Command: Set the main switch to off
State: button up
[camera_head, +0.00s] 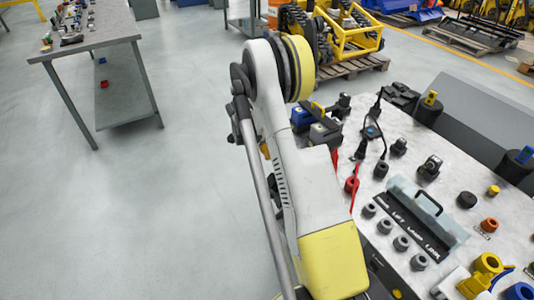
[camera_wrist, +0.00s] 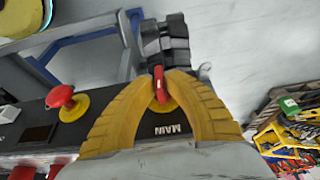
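The main switch shows in the wrist view as a red handle (camera_wrist: 159,83) on a yellow round base (camera_wrist: 163,103). The word MAIN is printed on the dark panel (camera_wrist: 167,130) below it. The handle stands roughly upright in the picture. My gripper (camera_wrist: 166,42) has its yellow fingers arched over the switch, with their black tips close together just beyond the handle. The handle lies at the top of the arch, at or very near the fingers. I cannot tell whether they press on it. The head view shows my arm but not the fingers or the switch.
A red mushroom button (camera_wrist: 60,97) on a yellow base sits left of the switch in the wrist view. In the head view, a bench (camera_head: 455,160) crowded with knobs and connectors stands at right, and a grey table (camera_head: 105,25) at upper left. Floor between is clear.

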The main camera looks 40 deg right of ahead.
jog(key=shift+o, duration=1.2)
jog(key=v, duration=1.2)
